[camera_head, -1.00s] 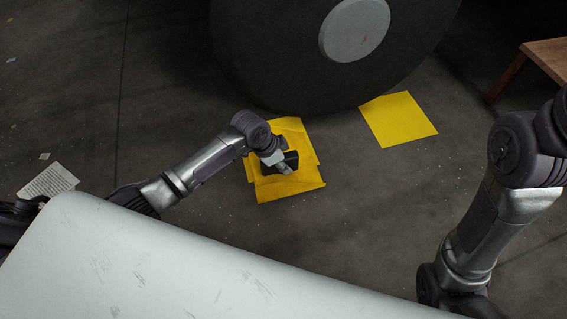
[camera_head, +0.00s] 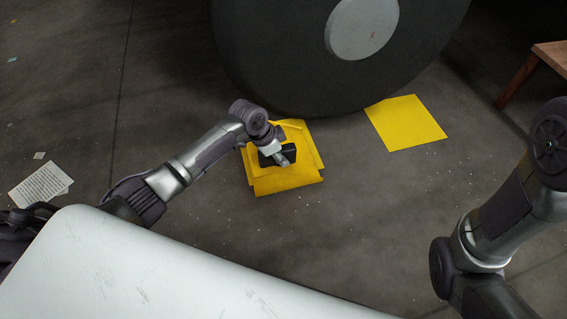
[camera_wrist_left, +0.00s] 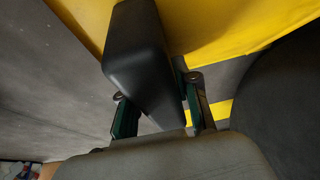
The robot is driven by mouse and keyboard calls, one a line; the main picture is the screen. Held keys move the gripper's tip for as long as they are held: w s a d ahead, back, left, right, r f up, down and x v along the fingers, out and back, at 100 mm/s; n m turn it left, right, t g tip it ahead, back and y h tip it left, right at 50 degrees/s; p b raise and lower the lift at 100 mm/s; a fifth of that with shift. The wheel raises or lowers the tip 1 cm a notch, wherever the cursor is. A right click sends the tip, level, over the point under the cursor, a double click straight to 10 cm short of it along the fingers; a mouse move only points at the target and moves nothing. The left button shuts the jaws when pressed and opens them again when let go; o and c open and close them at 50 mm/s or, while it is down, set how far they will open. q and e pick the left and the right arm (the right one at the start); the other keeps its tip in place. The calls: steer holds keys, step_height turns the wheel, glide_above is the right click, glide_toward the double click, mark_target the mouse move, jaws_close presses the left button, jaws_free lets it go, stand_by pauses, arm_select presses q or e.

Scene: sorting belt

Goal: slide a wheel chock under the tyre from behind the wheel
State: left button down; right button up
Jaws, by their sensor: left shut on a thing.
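A large dark tyre (camera_head: 270,80) with a grey hub (camera_head: 362,28) stands at the top of the head view. The yellow wheel chock (camera_head: 290,182) is low on the floor at the tyre's near side. Its far edge is close to the tyre's lower edge; I cannot tell if they touch. My left gripper (camera_head: 280,157) is over the chock, shut on its dark block. In the left wrist view the dark block (camera_wrist_left: 140,60) sits between the fingers, with the yellow surface (camera_wrist_left: 225,22) beside it and the tyre (camera_wrist_left: 285,100) at right. My right gripper is out of view.
A flat yellow square (camera_head: 406,123) lies on the floor to the right, by the tyre. A wooden stool or table (camera_head: 545,65) stands at the far right. Paper sheets (camera_head: 41,184) lie at left. A pale surface (camera_head: 150,260) fills the foreground.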

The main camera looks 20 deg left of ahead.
arm_select(q)
steer(key=w+a, duration=0.1)
steer(key=w+b, duration=0.1)
steer(key=w+a+b, duration=0.1)
steer(key=w, duration=0.1)
steer(key=shift+w+a, duration=0.1)
steer(key=shift+a, duration=0.2)
steer(key=shift+w+a+b, duration=0.55)
steer(key=shift+w+b, duration=0.1)
steer(key=shift+w, duration=0.15)
steer(key=shift+w+a+b, duration=0.5)
steer(key=shift+w+b, duration=0.1)
steer(key=shift+w, duration=0.2)
steer(key=shift+r, duration=0.1)
steer(key=shift+w+d, duration=0.35)
steer(key=shift+d, duration=0.2)
steer(key=shift+f, duration=0.45)
